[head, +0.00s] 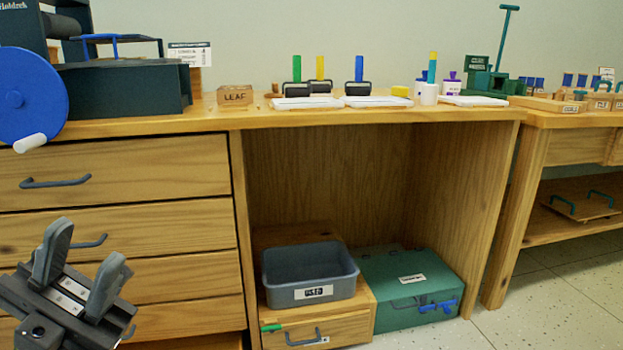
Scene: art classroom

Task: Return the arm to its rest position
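My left gripper (81,269) shows at the lower left of the head view, in front of the wooden drawers. Its two grey fingers stand apart with nothing between them, so it is open and empty. It appears clear of the drawer fronts. My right gripper and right arm are not in view.
A wooden desk (250,120) holds rollers with coloured handles, a LEAF block (235,95) and a press with a blue wheel (32,98). Below stand a grey bin (310,272) on a small drawer unit (330,328) and a green box (405,272). Floor (560,310) is clear at right.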

